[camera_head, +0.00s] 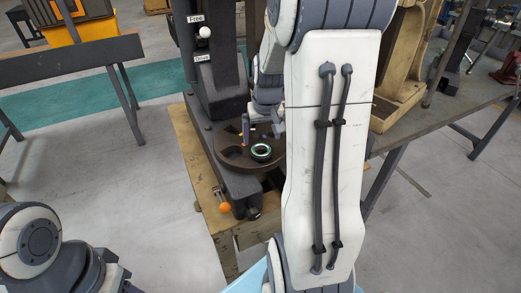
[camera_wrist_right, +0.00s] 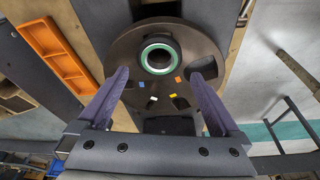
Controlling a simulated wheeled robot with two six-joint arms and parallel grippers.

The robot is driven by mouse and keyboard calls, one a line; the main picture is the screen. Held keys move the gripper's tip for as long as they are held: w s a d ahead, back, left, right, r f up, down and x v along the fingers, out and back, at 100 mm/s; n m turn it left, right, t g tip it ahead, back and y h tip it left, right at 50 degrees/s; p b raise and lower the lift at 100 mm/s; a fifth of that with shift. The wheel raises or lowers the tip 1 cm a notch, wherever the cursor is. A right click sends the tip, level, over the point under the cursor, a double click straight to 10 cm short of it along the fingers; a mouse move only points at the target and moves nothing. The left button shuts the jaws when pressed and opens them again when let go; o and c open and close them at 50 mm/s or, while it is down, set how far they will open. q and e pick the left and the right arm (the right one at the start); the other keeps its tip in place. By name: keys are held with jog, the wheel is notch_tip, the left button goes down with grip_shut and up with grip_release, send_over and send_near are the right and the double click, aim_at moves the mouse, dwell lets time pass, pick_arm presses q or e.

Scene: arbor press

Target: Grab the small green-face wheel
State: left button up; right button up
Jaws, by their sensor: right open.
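The small green-face wheel (camera_head: 261,146) is a dark ring with a green face. It lies on the round dark plate (camera_head: 233,155) of the arbor press. In the right wrist view the wheel (camera_wrist_right: 146,57) shows at upper centre, with its open hole facing the camera. My right gripper (camera_head: 261,128) is above the plate, just behind the wheel in the head view. In the wrist view its two purple fingers (camera_wrist_right: 164,72) are spread apart, with the wheel beyond and between their tips and nothing held. My right arm hides part of the press. My left gripper is out of view.
The press column (camera_head: 227,60) rises behind the plate. Coloured marks lie on the slotted plate. An orange tray (camera_wrist_right: 53,52) is beside the press in the wrist view. A metal-topped table (camera_head: 440,110) stands to the right; open floor is left.

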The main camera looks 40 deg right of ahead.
aim_at(261, 146)
jog(key=shift+p+x, duration=0.65)
jog(key=shift+x, duration=2.35)
jog(key=shift+s, duration=0.1)
jog(key=c, duration=1.2)
jog(key=shift+r, duration=0.1)
